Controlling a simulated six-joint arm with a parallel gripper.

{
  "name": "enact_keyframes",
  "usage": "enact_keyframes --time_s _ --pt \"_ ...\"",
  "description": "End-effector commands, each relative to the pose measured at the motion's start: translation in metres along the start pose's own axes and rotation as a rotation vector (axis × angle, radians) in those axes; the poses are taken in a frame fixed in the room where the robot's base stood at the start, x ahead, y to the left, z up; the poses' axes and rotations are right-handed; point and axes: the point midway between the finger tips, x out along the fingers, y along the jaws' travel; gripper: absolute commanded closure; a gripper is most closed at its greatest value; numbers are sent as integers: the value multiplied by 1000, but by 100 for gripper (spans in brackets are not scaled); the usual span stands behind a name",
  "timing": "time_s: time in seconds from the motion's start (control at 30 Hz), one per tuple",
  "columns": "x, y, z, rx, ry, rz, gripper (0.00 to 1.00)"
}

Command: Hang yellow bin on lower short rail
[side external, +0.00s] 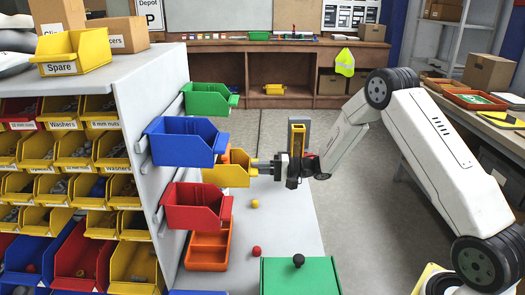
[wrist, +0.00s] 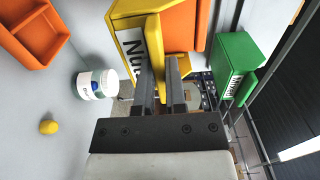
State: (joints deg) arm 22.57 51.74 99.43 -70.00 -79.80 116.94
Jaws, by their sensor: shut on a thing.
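The yellow bin (side external: 238,178) is held off the grey side panel, between the blue and red bins in the side view and partly hidden by them. In the wrist view the yellow bin (wrist: 126,15) shows a white label reading "Nu...". Something orange (wrist: 182,28) shows beside or inside the bin; I cannot tell which. The lower short rail cannot be made out clearly; bins cover much of the panel's rails.
A green bin (side external: 207,100), a blue bin (side external: 180,140) and a red bin (side external: 192,207) hang on the panel (side external: 150,85). Below are an orange tray (side external: 208,252), a yellow ball (side external: 254,204), a red ball (side external: 257,252) and a green box (side external: 315,278). A white jar (wrist: 100,84) stands nearby.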

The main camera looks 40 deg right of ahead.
Motion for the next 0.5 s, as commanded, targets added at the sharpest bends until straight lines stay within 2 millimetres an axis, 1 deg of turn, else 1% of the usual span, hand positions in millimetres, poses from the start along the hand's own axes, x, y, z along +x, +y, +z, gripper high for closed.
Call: enact_keyframes --time_s 0.5 --pt "34 0 0 -1 -1 -2 100"
